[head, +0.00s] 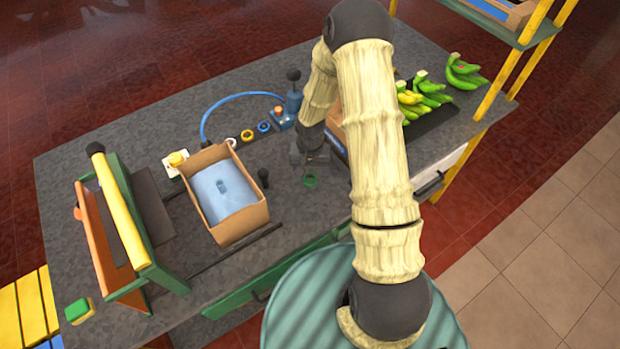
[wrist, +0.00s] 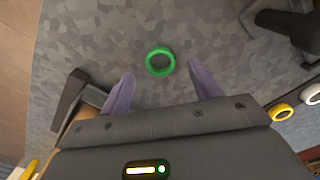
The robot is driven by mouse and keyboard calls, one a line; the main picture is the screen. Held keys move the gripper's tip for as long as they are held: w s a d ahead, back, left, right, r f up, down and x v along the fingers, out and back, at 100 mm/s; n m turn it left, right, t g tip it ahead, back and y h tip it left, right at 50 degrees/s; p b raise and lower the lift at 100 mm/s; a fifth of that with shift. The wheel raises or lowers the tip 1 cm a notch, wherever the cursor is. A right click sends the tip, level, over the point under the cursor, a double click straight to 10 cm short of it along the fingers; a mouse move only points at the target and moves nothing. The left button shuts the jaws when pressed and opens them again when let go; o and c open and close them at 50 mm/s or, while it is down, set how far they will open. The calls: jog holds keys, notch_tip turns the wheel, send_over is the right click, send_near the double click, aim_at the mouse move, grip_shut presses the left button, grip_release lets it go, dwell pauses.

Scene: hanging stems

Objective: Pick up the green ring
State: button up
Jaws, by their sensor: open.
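The green ring (head: 310,181) lies flat on the grey speckled worktop, near its front edge and right of the cardboard box. In the wrist view the green ring (wrist: 160,62) shows whole, a little beyond the line between my fingertips. My gripper (wrist: 159,72) is open, with one purple-grey finger on each side of the ring's line and nothing between them. In the head view my gripper (head: 310,158) is partly hidden by my arm and sits just behind the ring. The height of the fingers above the worktop is hard to tell.
Yellow (head: 247,135), white and blue rings lie farther back. Bananas (head: 425,97) lie on a dark mat at right. Bare worktop surrounds the green ring.

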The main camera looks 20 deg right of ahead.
aim_at(310, 182)
jog(key=shift+f+p, duration=0.3)
jog(key=shift+f, duration=1.25)
jog(key=c, duration=1.2)
jog(key=shift+r, duration=0.15)
notch_tip(310, 182, up, 10)
jog(key=shift+f+b, duration=0.1)
jog(key=shift+b, duration=0.85)
jog(key=shift+f, duration=0.1)
